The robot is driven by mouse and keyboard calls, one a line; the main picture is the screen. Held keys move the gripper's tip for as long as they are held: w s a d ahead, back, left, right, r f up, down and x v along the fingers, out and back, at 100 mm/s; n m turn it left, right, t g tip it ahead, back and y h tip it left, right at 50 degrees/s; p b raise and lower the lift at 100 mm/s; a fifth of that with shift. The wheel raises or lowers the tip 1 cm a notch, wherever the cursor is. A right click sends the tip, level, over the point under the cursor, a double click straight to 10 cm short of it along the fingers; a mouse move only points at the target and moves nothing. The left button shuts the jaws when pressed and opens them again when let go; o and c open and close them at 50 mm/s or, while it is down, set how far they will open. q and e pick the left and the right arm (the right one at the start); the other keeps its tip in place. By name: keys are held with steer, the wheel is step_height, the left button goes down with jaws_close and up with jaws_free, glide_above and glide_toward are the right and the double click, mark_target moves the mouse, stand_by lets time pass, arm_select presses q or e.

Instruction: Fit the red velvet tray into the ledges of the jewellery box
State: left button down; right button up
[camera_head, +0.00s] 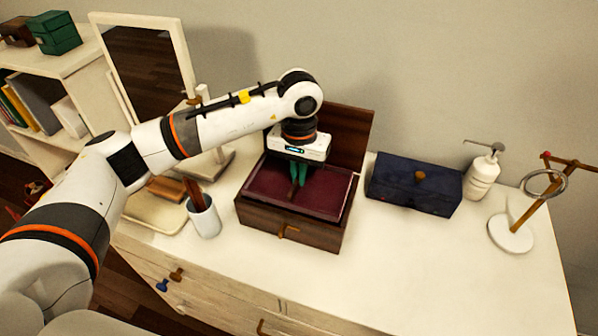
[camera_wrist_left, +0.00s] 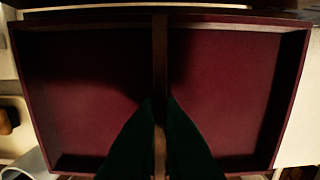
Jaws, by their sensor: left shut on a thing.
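The red velvet tray (camera_head: 325,194) is at the open top of the dark wooden jewellery box (camera_head: 310,232). The box's lid (camera_head: 347,138) stands raised behind it. My left gripper (camera_head: 295,188) reaches down from above, its green fingers shut on the tray's central divider. In the left wrist view the tray (camera_wrist_left: 225,85) fills most of the picture, and the fingers (camera_wrist_left: 160,105) flank the divider. The tray looks roughly aligned with the box walls. The ledges are hidden beneath it, so I cannot tell whether it rests on them. My right gripper is not in view.
A white cup (camera_head: 205,218) stands close to the box's left side, and a mirror (camera_head: 148,70) behind it. A dark blue box (camera_head: 412,186), a soap dispenser (camera_head: 482,172) and a ring stand (camera_head: 512,235) stand to the right. The front right of the dresser top (camera_head: 430,270) is clear.

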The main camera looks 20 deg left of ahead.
arm_select(q)
steer(key=shift+b, duration=0.4)
stand_by(0.8)
steer(key=shift+b, duration=0.4)
steer(key=shift+f+b, duration=2.05)
steer(key=shift+b, duration=0.1)
steer(key=c, duration=1.5)
jaws_free()
steer(key=shift+r, duration=0.1)
step_height(320, 180, up, 12)
steer(key=shift+f+b, duration=0.1)
steer(key=shift+b, duration=0.8)
